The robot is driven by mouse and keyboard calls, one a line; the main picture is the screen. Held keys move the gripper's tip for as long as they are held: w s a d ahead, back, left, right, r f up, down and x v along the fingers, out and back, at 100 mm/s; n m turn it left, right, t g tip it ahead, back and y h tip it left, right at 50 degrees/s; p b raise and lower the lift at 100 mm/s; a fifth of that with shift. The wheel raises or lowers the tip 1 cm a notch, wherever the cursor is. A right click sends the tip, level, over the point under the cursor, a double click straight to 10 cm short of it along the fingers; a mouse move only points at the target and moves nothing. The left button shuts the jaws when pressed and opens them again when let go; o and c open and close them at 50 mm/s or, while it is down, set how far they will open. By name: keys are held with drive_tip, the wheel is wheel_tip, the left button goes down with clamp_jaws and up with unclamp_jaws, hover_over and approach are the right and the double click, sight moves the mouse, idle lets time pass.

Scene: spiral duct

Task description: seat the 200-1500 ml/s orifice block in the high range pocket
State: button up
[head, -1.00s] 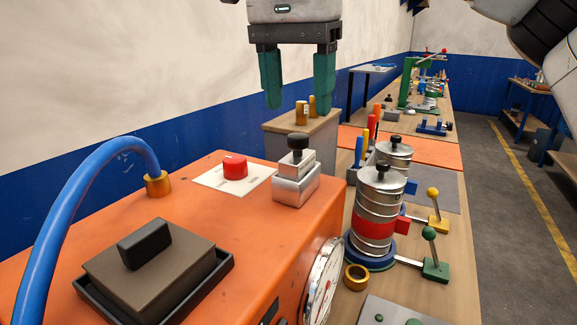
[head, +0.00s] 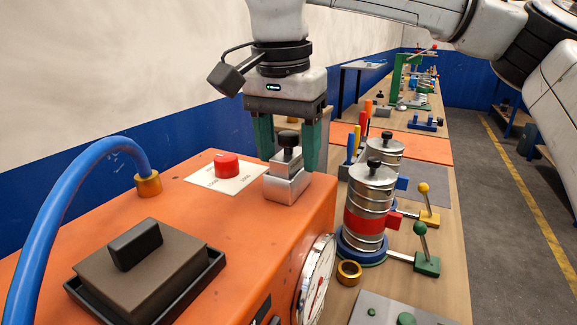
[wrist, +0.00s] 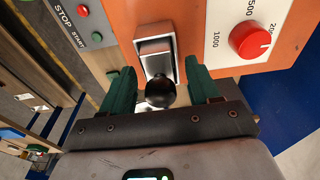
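A small silver stepped block with a black knob (head: 288,140) stands on top of the orange machine (head: 130,240), near its far right corner. Its lower silver part (head: 286,187) rests on the orange top; I cannot read any range marking on it. My gripper (head: 289,162) is open and points down, one green finger on each side of the knob and upper block. In the wrist view, the knob (wrist: 160,92) lies between the spread fingers (wrist: 160,85), with a gap on both sides. Which part is the high range pocket I cannot tell.
A red dial (head: 227,165) on a white plate sits left of the block. A brown block with a black handle (head: 136,245) lies in a dark tray nearer me. A blue hose (head: 70,190) arches at left. Silver cylinders (head: 369,200) and levers stand on the bench at right.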

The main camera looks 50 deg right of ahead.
clamp_jaws()
idle(0.3)
drive_tip(key=shift+r, duration=0.15)
